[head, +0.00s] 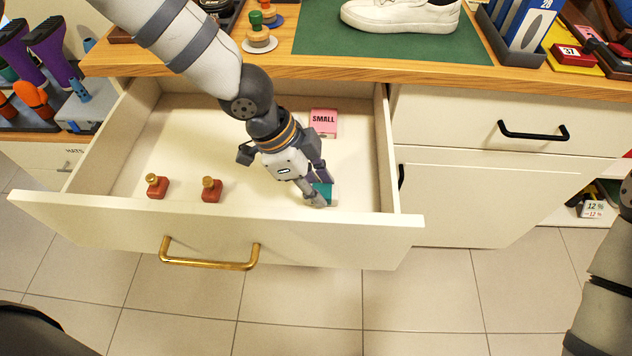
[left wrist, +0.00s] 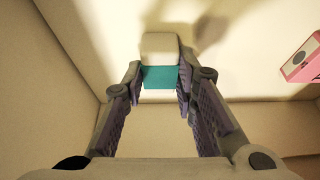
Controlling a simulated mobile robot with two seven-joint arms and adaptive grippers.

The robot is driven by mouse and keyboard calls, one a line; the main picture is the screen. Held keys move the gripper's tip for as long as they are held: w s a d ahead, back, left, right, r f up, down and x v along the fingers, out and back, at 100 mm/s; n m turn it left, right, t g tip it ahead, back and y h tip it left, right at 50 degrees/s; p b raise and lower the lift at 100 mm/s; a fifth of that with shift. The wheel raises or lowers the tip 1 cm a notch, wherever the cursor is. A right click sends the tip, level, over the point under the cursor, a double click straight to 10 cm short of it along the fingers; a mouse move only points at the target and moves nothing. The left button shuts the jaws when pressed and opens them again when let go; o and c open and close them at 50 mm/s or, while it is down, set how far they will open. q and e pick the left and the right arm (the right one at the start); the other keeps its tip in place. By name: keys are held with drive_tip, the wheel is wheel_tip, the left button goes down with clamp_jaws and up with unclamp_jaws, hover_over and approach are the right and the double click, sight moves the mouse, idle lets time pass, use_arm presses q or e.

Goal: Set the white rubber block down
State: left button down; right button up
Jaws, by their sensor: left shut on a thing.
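The white rubber block (left wrist: 160,47) has a teal sleeve and sits between the two fingers of my left gripper (left wrist: 160,85) in the left wrist view. In the head view my left gripper (head: 320,196) points down inside the open drawer, near its front right corner, shut on the block. Only a teal and white part of the block (head: 329,191) shows there beside the fingers. I cannot tell whether the block touches the drawer floor. My right gripper is not in view; only part of my right arm shows at the right edge.
The open drawer (head: 110,215) holds two small red stamps with brass knobs (head: 157,186) (head: 211,189) at the left and a pink box marked SMALL (head: 323,122) at the back right. The drawer's middle floor is clear. A wooden counter (head: 430,72) overhangs the back.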

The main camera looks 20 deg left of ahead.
use_arm(q)
drive_tip(key=shift+f, duration=0.2)
drive_tip(key=c, duration=1.3)
unclamp_jaws()
drive_tip(key=p+v, duration=0.1)
drive_tip(key=v, duration=1.1)
drive_tip(key=shift+r+p, duration=0.25)
drive_tip(key=shift+p, duration=0.15)
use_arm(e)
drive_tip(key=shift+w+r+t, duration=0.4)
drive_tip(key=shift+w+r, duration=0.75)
